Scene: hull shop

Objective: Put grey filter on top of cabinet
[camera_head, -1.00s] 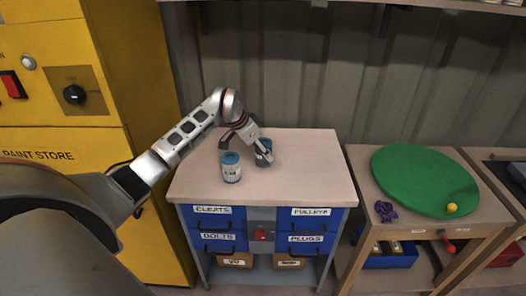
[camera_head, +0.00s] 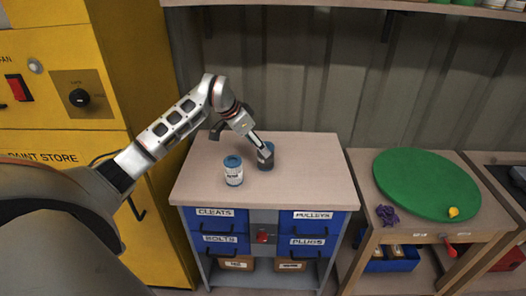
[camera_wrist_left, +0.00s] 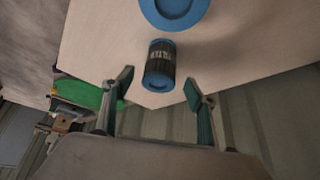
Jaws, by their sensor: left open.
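The grey filter (camera_head: 266,160) stands upright on the wooden worktop, a dark grey cylinder with blue ends. In the left wrist view the filter (camera_wrist_left: 160,66) lies ahead of and between my fingers, with clear gaps on both sides. My left gripper (camera_head: 262,143) is open above it, its fingers partly covering it in the head view. It also shows open in the left wrist view (camera_wrist_left: 159,84). A yellow cabinet (camera_head: 50,130) marked PAINT STORE stands at the left. A drawer cabinet (camera_head: 262,236) with blue drawers is under the worktop. My right gripper is out of view.
A lighter filter (camera_head: 233,174) with a blue top and white label stands close left of the grey filter. The worktop (camera_head: 305,185) is bare to the right. A green disc (camera_head: 425,180) with a yellow object (camera_head: 453,212) lies on the right-hand table.

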